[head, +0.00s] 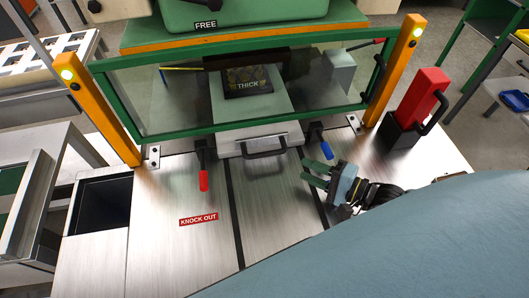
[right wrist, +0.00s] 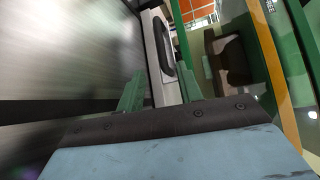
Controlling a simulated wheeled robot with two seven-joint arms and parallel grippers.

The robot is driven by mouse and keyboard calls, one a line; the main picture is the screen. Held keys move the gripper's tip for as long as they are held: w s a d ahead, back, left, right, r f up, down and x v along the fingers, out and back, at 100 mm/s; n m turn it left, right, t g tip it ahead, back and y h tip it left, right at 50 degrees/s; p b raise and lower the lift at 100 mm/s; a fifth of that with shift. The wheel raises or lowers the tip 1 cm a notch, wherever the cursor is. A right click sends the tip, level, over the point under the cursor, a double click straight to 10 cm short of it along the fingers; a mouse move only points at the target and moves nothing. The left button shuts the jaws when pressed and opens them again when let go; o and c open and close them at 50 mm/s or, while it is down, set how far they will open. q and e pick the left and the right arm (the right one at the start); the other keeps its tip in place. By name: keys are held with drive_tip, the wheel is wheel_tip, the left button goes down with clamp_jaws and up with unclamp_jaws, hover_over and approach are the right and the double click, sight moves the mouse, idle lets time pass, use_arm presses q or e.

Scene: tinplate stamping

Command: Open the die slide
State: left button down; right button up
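The die slide (head: 226,108) is a pale grey plate under the green-framed guard, carrying a dark block marked THICK (head: 248,82). Its front face (head: 240,139) has a black bar handle (head: 264,148) and sticks out just past the guard's lower rail. My right gripper (head: 316,174) is to the right of the handle and nearer to me, its green fingers parted and empty, pointing left. In the right wrist view the handle (right wrist: 163,45) is ahead, beyond the gap between the fingertips (right wrist: 160,88), not touched. My left gripper is not in view.
A red-handled lever (head: 203,180) stands left of the slide front, a blue-handled one (head: 326,149) at its right. Orange posts (head: 398,70) flank the guard (head: 330,110). A red box-like part in a black holder (head: 405,130) is at right. The steel tabletop before the slide is clear.

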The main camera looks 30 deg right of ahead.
sight(268, 152)
drive_tip(key=x, duration=1.3)
clamp_jaws()
